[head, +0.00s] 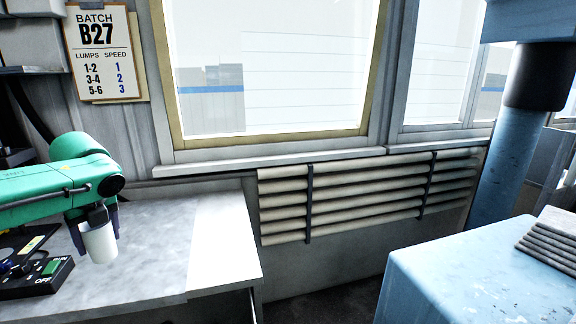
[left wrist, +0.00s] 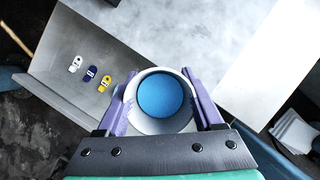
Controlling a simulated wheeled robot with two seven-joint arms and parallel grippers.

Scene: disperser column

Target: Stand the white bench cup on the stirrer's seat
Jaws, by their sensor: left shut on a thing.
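The white bench cup (head: 98,243) is upright over the grey bench at the left of the head view. My left gripper (head: 98,218) is shut on it. In the left wrist view, the cup (left wrist: 139,118) sits between the purple fingers of my left gripper (left wrist: 165,105), with a round blue surface inside it. I cannot tell if its base touches the bench. A black control box (head: 38,277) with a green RUN switch, OFF marking and knob, likely the stirrer's, is at the left edge, partly cut off. I cannot make out the stirrer's seat. My right gripper is out of view.
The bench (head: 165,245) is clear right of the cup. A card (head: 103,52) reads batch B27: lumps 1-2 speed 1, 3-4 speed 2, 5-6 speed 3. A blue machine (head: 450,275) stands right, across a floor gap.

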